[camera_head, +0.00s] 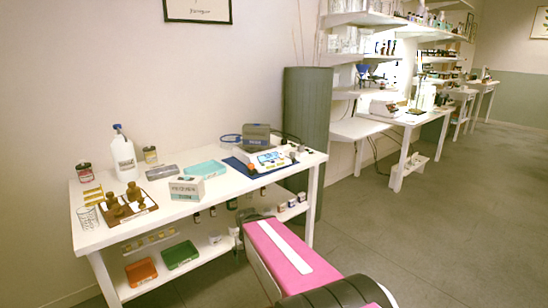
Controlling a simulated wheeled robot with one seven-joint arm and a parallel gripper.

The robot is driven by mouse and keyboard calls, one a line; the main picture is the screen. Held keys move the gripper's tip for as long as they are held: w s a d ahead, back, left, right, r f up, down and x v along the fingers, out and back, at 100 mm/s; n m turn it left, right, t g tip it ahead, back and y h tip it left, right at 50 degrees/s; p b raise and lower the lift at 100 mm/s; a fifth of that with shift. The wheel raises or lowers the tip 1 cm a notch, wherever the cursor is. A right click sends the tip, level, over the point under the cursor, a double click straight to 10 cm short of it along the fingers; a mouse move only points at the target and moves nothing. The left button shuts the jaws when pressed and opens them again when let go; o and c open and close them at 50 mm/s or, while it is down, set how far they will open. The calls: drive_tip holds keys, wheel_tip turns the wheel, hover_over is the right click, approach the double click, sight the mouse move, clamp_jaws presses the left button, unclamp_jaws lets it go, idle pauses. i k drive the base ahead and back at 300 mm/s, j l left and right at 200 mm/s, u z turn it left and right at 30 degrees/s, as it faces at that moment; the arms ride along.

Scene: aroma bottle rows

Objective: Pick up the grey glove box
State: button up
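A small pale grey box with dark lettering and a greenish band on its front (186,190) sits upright near the front edge of the white table (235,200). It looks like the grey glove box, though the lettering is too small to read. Nothing touches it from above. My pink and white arm link reaches up from the bottom of the head view, to the right of the box and in front of the table.
Orange (141,271) and green (180,254) trays lie on the lower shelf. Open floor lies right.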

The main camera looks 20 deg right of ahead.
sight(253, 135)
drive_tip(key=i+l, duration=0.1)
drive_tip(key=l, duration=0.25)
drive_tip(key=i+l, duration=0.15)
drive_tip(key=l, duration=0.2)
drive_tip(key=i+l, duration=0.1)
drive_tip(key=l, duration=0.25)
drive_tip(key=i+l, duration=0.1)
drive_tip(key=l, duration=0.3)
